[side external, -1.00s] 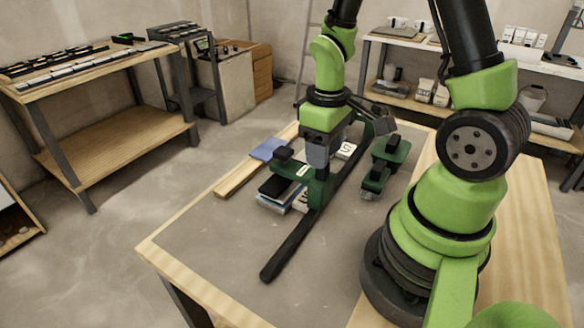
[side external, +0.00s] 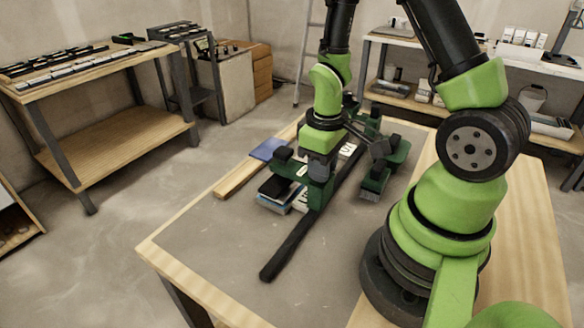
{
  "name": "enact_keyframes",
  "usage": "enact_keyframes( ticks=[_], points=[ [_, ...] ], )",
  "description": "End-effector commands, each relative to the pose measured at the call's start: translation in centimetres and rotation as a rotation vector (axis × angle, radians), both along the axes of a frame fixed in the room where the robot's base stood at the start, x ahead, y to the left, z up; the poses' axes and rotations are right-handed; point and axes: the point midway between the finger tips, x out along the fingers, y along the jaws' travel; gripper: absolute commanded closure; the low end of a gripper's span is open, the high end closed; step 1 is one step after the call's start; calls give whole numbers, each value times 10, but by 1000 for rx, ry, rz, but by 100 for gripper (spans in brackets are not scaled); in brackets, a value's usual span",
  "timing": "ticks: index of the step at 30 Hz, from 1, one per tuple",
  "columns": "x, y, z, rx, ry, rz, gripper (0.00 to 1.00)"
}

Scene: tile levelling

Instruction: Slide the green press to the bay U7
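A green press (side external: 318,193) straddles a long black rail (side external: 290,247) on the grey worktop. A green arm of it with a black knob (side external: 283,153) reaches out to the left. Under that arm lies a small stack of pale and blue tiles with a black top (side external: 277,186). My gripper (side external: 321,174) points down at the top of the press, seemingly in contact with it. Its fingertips are largely hidden, so I cannot tell whether it grips. A white tile with a dark mark (side external: 348,149) shows behind the gripper. No bay label U7 is readable.
More green fixtures (side external: 396,152) stand to the right of the rail, close to my gripper. A blue pad (side external: 266,149) lies at the left by a wooden strip (side external: 237,180).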

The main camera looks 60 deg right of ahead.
Motion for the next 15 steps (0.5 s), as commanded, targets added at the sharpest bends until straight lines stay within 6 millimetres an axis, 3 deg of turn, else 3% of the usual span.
enact_keyframes(
  ticks=[15],
  points=[
    [1, -42, 0, -1, -1, -4, 97]
  ],
)
